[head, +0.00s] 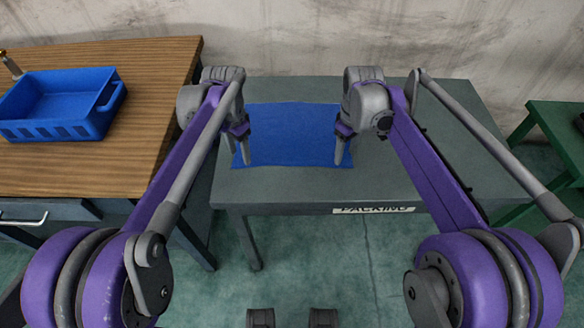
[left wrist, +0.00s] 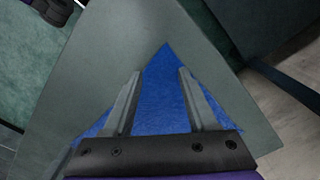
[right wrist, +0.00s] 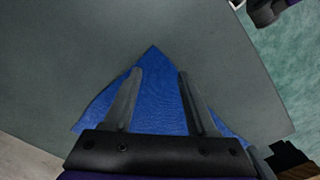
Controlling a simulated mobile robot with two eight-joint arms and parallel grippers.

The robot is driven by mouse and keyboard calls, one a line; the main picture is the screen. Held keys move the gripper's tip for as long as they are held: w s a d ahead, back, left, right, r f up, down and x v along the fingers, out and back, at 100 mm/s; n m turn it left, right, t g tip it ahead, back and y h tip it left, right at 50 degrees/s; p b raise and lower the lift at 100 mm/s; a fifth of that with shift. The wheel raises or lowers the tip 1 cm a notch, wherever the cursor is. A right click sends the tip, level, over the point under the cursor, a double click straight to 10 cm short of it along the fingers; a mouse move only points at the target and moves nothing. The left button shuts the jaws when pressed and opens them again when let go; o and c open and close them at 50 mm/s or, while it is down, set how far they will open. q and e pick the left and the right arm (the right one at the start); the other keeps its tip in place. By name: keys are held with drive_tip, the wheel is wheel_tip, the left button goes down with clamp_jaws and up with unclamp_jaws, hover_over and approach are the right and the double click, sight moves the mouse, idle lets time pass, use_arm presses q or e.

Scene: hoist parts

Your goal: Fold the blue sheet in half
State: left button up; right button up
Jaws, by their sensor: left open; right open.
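The blue sheet (head: 292,135) lies flat and spread out on the grey packing table. My left gripper (head: 240,157) is open over the sheet's near left corner. In the left wrist view that corner of the sheet (left wrist: 165,85) shows between and beyond the fingers (left wrist: 158,75). My right gripper (head: 343,157) is open over the near right corner. In the right wrist view the corner of the sheet (right wrist: 154,95) shows between its fingers (right wrist: 159,74). I cannot tell whether the fingertips touch the cloth. Parts of the sheet's left and right sides are hidden by my grippers.
The grey table (head: 300,187) has a bare strip along its front and free room to the right, with a "PACKING" label (head: 373,210) on its front edge. A wooden bench (head: 150,130) with a blue crate (head: 60,130) stands left. A green table (head: 555,120) stands right.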

use_arm(q)
drive_tip(key=shift+f, duration=1.2)
use_arm(e)
drive_tip(key=shift+f, duration=1.2)
use_arm(q)
drive_tip(key=shift+f, duration=0.2)
use_arm(e)
drive_tip(key=shift+f, duration=0.2)
use_arm(q)
drive_tip(key=shift+r, duration=0.1)
drive_tip(key=shift+c, duration=0.6)
use_arm(e)
drive_tip(key=shift+r, duration=0.1)
drive_tip(key=shift+c, duration=0.6)
use_arm(q)
clamp_jaws()
use_arm(e)
clamp_jaws()
use_arm(q)
drive_tip(key=shift+a+r, duration=0.1)
use_arm(e)
drive_tip(key=shift+d+r, duration=0.1)
